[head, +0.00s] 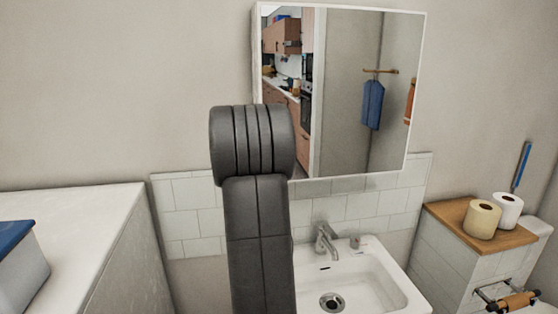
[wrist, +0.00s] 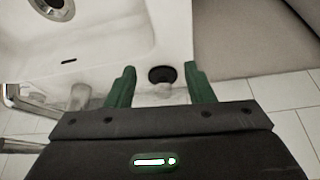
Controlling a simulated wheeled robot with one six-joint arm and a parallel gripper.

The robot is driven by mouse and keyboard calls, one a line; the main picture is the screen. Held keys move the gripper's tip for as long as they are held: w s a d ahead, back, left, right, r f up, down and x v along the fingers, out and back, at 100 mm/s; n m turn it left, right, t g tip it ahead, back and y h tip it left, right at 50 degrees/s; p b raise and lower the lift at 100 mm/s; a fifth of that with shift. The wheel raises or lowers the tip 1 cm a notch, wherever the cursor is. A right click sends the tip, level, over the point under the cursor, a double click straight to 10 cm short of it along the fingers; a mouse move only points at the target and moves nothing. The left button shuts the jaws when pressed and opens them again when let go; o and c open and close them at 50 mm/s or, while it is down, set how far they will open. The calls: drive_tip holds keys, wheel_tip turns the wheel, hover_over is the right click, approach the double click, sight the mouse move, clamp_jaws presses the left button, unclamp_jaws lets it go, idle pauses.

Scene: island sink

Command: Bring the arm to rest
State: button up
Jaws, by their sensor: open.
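My arm (head: 258,230) stands upright in the middle of the head view, in front of the sink; my gripper is hidden there. In the wrist view my gripper (wrist: 160,82) is open, with its two green fingers spread apart. A small item with a dark round top (wrist: 162,75) shows between the fingertips, at the sink's edge. It seems to stand below or beyond them; I cannot tell whether they touch it. A small item (head: 354,242) on the sink ledge right of the tap in the head view may be the same one.
The white sink (head: 385,285) has a metal tap (head: 325,240). A mirror cabinet (head: 345,90) hangs above it. A white counter (head: 70,230) with a blue-lidded box (head: 18,265) is at left. Toilet paper rolls (head: 482,219) stand on a wooden shelf (head: 450,212) at right.

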drive_tip(key=w+p, duration=0.1)
drive_tip(key=w, duration=0.2)
drive_tip(key=w+p, duration=0.1)
drive_tip(key=w, duration=0.5)
drive_tip(key=shift+a+r+p, duration=0.1)
drive_tip(key=shift+a+p, duration=0.2)
drive_tip(key=shift+p, duration=0.1)
drive_tip(key=shift+x, duration=1.05)
drive_tip(key=shift+w+f, duration=0.15)
drive_tip(key=shift+f, duration=0.55)
drive_tip(key=shift+r, duration=0.1)
